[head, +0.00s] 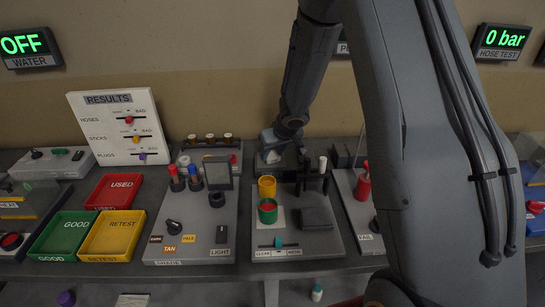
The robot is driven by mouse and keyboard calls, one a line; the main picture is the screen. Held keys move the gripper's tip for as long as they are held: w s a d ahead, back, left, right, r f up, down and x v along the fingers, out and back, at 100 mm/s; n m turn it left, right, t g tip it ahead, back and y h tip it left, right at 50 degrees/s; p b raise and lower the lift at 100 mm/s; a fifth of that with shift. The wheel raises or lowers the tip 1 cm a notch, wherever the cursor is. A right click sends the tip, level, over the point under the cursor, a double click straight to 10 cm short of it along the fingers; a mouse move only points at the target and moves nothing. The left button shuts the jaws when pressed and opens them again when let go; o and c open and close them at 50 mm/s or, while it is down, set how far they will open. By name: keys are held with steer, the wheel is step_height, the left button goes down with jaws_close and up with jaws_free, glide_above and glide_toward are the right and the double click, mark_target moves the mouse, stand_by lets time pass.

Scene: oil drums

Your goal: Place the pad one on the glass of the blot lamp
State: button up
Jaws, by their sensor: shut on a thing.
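My gripper (270,148) is at the back of the bench, above and behind the yellow and green cups. It is small in view and seen from behind my arm. A small pale thing (272,157) shows at its fingertips; I cannot tell whether it is pad one. A grey board with a LIGHT switch (221,236) and a knob with tan, pale and dark labels stands left of the gripper; it looks like the blot lamp. A dark-framed upright square pane (218,173) at its back may be its glass. The gripper is right of this pane and apart from it.
Yellow (267,187) and green (267,211) cups and a dark block (315,217) stand on the board to the right. Red USED (114,190), green GOOD and yellow RETEST trays lie further left. My arm hides much of the right side.

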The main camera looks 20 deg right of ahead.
steer(key=shift+f, duration=0.1)
steer(key=o, duration=1)
steer(key=shift+r, duration=0.2)
steer(key=s+d+r+m+h+p, duration=0.1)
steer(key=s+d+r+h+p, duration=0.15)
steer(key=s+r+p, duration=0.75)
steer(key=s+a+r+g+b, duration=0.1)
steer(key=s+r, duration=0.1)
steer(key=s, duration=0.4)
steer(key=s+a+r+g+y+b, duration=0.1)
steer(key=s+r, duration=0.2)
steer(key=s, duration=0.4)
steer(key=s+r+m+g+b, duration=0.1)
steer(key=s+r, duration=0.1)
steer(key=s, duration=0.5)
steer(key=shift+s+a+r, duration=0.15)
steer(key=shift+a+r, duration=0.15)
steer(key=shift+a, duration=0.1)
